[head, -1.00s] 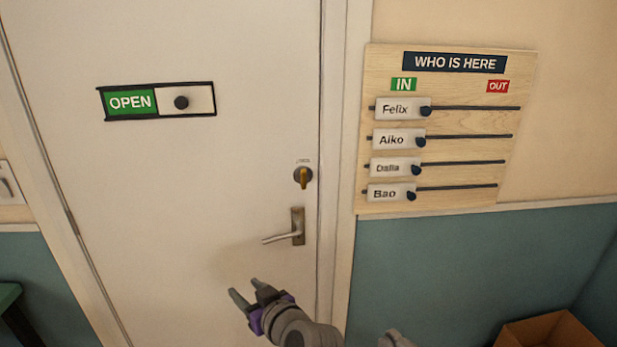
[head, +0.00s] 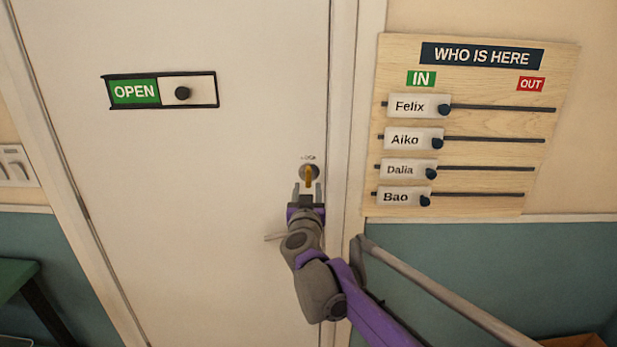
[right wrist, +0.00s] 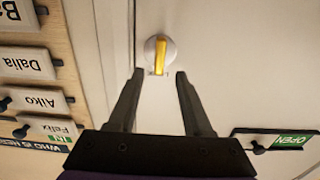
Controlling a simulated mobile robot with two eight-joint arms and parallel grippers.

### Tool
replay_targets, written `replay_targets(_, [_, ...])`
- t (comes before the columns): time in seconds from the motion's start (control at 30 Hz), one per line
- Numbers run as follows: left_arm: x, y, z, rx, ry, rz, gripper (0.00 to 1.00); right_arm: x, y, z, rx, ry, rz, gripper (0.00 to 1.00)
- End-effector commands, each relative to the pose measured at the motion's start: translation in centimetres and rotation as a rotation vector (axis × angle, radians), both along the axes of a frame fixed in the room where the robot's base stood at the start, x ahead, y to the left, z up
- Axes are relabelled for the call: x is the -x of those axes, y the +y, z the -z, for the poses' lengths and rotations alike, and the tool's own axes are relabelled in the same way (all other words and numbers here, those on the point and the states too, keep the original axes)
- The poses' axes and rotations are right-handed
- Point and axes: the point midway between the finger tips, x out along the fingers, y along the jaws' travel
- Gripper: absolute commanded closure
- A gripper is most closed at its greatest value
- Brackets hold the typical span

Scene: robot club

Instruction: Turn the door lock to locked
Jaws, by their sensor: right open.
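The door lock (head: 309,171) is a round silver plate with a yellow-gold thumb turn, on the white door (head: 200,190) near its right edge. The turn stands about upright in the head view. It also shows in the right wrist view (right wrist: 160,56), beyond the fingertips and between their lines. My right gripper (head: 308,188) is open and empty, just below the lock in the head view, its fingers pointing at the turn; they seem not to touch it. The right wrist view also shows its two fingers (right wrist: 160,74) apart. My left gripper is out of view.
A green OPEN slider sign (head: 136,91) is at the upper left of the door. A WHO IS HERE board (head: 480,120) hangs right of the door frame. A green table (head: 15,277) stands at lower left.

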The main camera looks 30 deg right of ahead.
Motion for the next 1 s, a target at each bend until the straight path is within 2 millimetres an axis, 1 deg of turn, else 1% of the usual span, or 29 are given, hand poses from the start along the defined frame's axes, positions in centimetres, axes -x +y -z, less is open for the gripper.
replay_targets(0.03, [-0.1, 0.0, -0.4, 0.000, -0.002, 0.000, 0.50, -0.9, -0.6, -0.2, 0.000, -0.001, 0.001, 0.50])
replay_targets(0.1, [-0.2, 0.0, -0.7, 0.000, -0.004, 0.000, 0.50, -2.0, -1.3, -0.2, -0.001, -0.002, 0.002, 0.50])
replay_targets(0.3, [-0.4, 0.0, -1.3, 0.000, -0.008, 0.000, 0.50, -4.3, -2.7, -0.2, -0.001, -0.002, 0.000, 0.50])
replay_targets(0.5, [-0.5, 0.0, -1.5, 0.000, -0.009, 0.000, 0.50, -5.2, -3.2, 0.0, -0.001, -0.001, -0.001, 0.50])
replay_targets(0.73, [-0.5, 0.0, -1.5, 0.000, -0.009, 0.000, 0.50, -5.2, -3.2, 0.0, -0.001, -0.001, -0.001, 0.50])
replay_targets(0.77, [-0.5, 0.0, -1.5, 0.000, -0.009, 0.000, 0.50, -5.2, -3.2, 0.0, -0.001, -0.001, -0.001, 0.54])
replay_targets(0.8, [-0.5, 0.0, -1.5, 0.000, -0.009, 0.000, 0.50, -5.2, -3.2, 0.0, -0.001, -0.001, -0.001, 0.61])
replay_targets(0.87, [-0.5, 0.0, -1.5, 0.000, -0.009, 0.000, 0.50, -5.2, -3.2, 0.0, -0.001, -0.001, -0.001, 0.72])
replay_targets(1.0, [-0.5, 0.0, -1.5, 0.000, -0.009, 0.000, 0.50, -5.2, -3.2, 0.0, -0.001, -0.001, -0.001, 0.97])
